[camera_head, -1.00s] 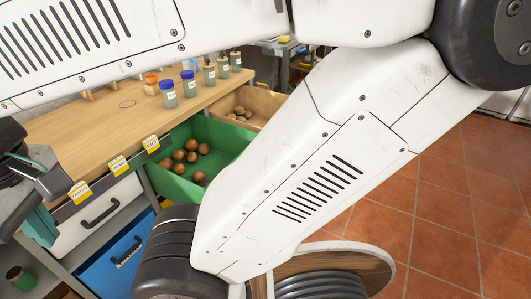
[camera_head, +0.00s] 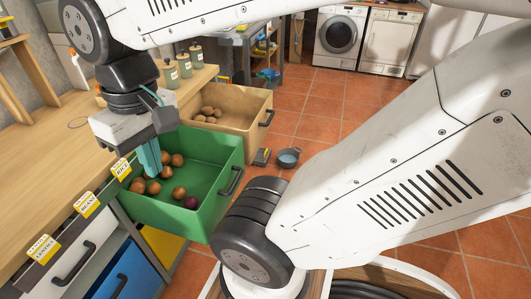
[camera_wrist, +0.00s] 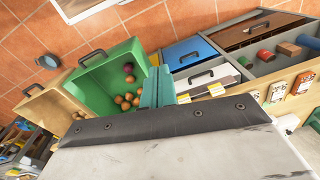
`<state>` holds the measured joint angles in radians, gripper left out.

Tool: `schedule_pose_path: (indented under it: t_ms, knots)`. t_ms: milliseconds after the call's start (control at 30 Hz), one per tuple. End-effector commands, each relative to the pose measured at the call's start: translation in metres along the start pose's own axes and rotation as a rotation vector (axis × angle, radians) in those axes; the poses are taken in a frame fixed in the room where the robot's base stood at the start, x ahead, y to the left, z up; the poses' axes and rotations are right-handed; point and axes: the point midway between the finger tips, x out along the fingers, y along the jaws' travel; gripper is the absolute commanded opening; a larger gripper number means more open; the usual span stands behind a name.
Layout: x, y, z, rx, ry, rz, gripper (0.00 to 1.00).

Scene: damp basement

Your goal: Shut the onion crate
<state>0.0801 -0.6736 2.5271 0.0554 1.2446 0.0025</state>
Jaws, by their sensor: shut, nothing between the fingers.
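The green crate (camera_head: 170,216) is pulled out of the bench front like an open drawer and holds several round brown onions (camera_head: 152,187) and one purple one. Its black handle (camera_head: 231,180) is on the outer front. The crate also shows in the wrist view (camera_wrist: 125,52), with its handle (camera_wrist: 92,57). My gripper (camera_head: 152,172) points down with shut, empty teal fingers at the inner, bench-side end of the green crate. The fingers (camera_wrist: 156,78) overlap the crate's edge in the wrist view; I cannot tell whether they touch it.
A wooden crate (camera_head: 240,132) with brown lumps stands pulled out beyond the green one. White (camera_head: 90,250) and blue (camera_head: 125,285) drawers sit nearer. Jars (camera_head: 183,66) stand on the bench top (camera_head: 40,150).

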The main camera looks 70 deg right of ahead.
Motion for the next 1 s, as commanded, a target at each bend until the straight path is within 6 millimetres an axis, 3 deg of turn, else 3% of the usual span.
schedule_pose_path:
  t_ms: [267, 467, 600, 767, 867, 1000]
  knots:
    - [0.022, 0.039, -0.063, 0.436, -0.242, -0.235, 0.00]
    - [0.051, 0.099, -0.107, 0.775, -0.368, -0.466, 0.00]
    - [0.078, 0.155, -0.129, 1.010, -0.426, -0.652, 0.00]
    - [0.118, 0.232, -0.136, 1.274, -0.459, -0.887, 0.00]
    - [0.147, 0.283, -0.129, 1.433, -0.460, -1.046, 0.00]
    - [0.195, 0.354, -0.104, 1.648, -0.434, -1.283, 0.00]
